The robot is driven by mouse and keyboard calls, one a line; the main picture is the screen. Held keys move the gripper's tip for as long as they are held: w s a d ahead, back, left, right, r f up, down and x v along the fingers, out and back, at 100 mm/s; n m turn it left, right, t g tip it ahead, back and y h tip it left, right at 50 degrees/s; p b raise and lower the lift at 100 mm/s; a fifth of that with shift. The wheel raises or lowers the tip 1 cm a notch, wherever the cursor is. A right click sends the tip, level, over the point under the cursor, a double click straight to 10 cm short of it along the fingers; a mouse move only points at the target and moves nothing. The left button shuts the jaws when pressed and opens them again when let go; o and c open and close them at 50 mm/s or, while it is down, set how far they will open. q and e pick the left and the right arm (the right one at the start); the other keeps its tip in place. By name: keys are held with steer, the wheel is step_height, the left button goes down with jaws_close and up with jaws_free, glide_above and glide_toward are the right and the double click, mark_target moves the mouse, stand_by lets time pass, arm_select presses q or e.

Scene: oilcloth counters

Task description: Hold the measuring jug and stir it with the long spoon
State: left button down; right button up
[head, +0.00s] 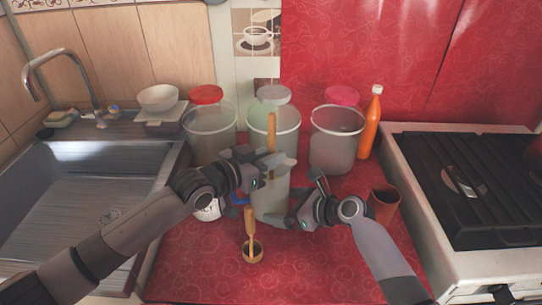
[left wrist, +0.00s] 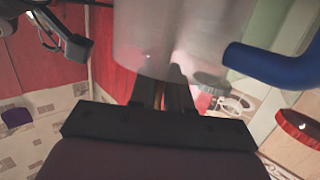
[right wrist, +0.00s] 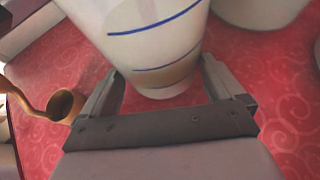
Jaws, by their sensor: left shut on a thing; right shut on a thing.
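The measuring jug (head: 270,203) is translucent with a blue handle (left wrist: 275,65) and blue lines in the right wrist view (right wrist: 155,38). It stands upright near the counter's middle, with a brownish patch low inside. My right gripper (head: 290,202) is shut on its lower body, one finger on each side. The long spoon (head: 271,128) shows as an upright orange-brown handle. My left gripper (head: 267,161) is shut on it just above the jug's mouth. The spoon's lower end is mostly hidden by the gripper and jug wall.
An orange bottle (head: 370,125) and a brown cup (head: 384,203) are to the right, beside the stove (head: 465,185). A ladle (head: 250,222) stands in front of the jug. The sink (head: 75,200) is left. Front right counter is clear.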

arm_select(q)
steer(key=shift+r, duration=9.25)
arm_select(e)
steer(key=o, duration=0.4)
steer(key=shift+d, duration=0.1)
steer(key=v, duration=1.2)
steer(key=shift+s, duration=0.1)
